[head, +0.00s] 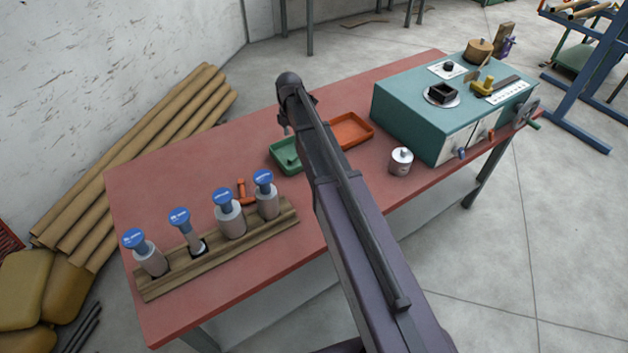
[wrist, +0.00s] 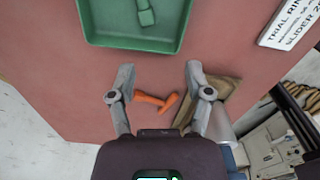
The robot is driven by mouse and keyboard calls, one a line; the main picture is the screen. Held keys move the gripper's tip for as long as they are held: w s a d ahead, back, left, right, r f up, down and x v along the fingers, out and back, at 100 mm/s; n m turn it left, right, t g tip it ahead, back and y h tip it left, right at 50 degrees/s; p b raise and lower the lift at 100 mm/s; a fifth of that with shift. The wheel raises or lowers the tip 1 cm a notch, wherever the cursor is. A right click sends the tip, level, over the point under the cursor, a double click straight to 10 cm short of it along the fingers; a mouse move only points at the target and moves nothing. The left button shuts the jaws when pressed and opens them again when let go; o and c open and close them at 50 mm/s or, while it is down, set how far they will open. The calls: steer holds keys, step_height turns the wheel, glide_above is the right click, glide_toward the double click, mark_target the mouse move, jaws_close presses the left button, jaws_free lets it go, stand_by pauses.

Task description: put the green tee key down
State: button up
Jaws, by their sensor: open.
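The green tee key (wrist: 146,12) lies inside the green tray (wrist: 128,42), on its floor; its upper end is cut off by the wrist view's top edge. In the head view the green tray (head: 277,160) sits on the red table, with the green tee key (head: 292,159) showing small inside. My gripper (wrist: 160,72) is open, with nothing held between its fingers. In the wrist view the tray and key are beyond the fingertips, apart from them. In the head view my arm hides most of the gripper.
An orange tee key (head: 243,193) lies on the table by a wooden rack (head: 222,256) of blue-capped cylinders. An orange tray (head: 367,135) is right of the green one. A metal cylinder (head: 400,163) and a teal machine (head: 406,105) stand farther right.

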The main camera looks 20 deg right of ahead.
steer(key=s+d+m, duration=0.2)
steer(key=s+m, duration=2.1)
steer(key=s, duration=0.1)
steer(key=shift+s+m, duration=0.2)
steer(key=shift+m, duration=0.2)
